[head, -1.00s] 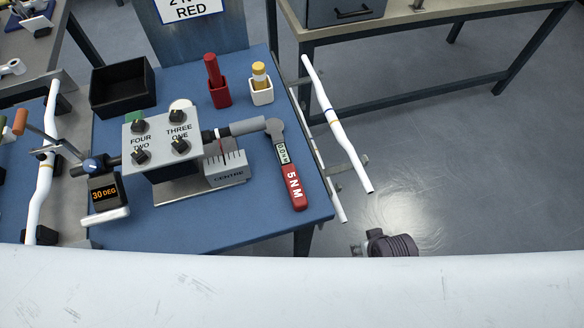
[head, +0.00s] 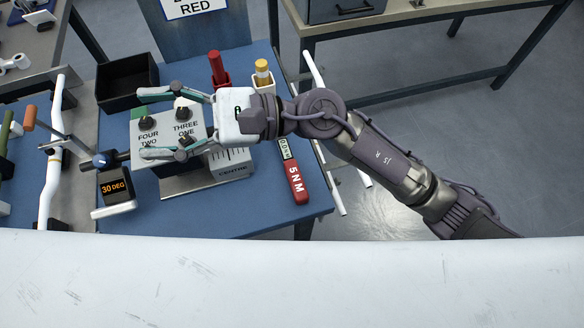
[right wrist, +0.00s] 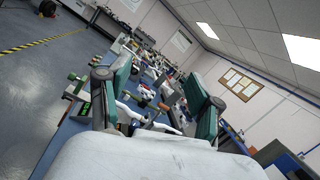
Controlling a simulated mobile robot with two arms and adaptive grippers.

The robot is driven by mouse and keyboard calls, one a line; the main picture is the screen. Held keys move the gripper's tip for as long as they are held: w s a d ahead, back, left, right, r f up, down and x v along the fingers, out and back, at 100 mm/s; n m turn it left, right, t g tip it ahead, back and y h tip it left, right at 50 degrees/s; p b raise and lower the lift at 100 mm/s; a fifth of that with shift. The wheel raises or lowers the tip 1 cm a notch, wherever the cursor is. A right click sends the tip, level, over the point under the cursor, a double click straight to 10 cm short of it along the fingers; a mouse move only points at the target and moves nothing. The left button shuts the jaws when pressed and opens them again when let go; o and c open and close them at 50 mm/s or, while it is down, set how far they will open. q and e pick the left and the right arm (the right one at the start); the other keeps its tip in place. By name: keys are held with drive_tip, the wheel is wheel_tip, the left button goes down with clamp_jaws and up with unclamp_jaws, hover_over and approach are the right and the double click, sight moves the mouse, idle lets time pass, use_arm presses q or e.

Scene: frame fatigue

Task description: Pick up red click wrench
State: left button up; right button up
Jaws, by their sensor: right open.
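The red click wrench (head: 294,180) lies on the blue table near its right edge, with "5NM" on its red handle and a small display above it. Its upper part and head are hidden behind my right arm. My right gripper (head: 140,124) is open and points left over the grey control box (head: 168,143), with one finger above and one below the box's knobs. No object shows between its fingers. The right gripper is left of the wrench. Its open fingers also show in the right wrist view (right wrist: 155,92). My left gripper is not in view.
The blue table (head: 230,215) also holds a black tray (head: 127,82), a red holder (head: 218,68), a white holder with a yellow item (head: 263,76) and a 30 DEG display (head: 115,190). White bent tubes (head: 330,110) hang past the right edge. A white surface fills the front.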

wheel_tip(320, 180, down, 8)
drive_tip(key=s+n+g+h, duration=0.1)
drive_tip(key=s+n+h, duration=0.1)
drive_tip(key=n+h, duration=0.4)
drive_tip(key=n+t+h+p, duration=0.2)
drive_tip(key=n+t+h, duration=0.45)
drive_tip(key=h, duration=0.75)
hover_over(294, 172)
drive_tip(key=shift+n+g, duration=0.65)
drive_tip(key=shift+n, duration=0.3)
wheel_tip(294, 172, down, 21)
drive_tip(key=shift+r, duration=0.2)
drive_tip(key=shift+a+f, duration=0.1)
drive_tip(key=shift+f, duration=0.4)
drive_tip(key=shift+f+p, duration=0.35)
drive_tip(key=shift+p, duration=0.2)
wheel_tip(294, 172, down, 4)
drive_tip(key=shift+r+p, duration=0.15)
drive_tip(key=shift+p, duration=0.65)
drive_tip(key=shift+f, duration=0.4)
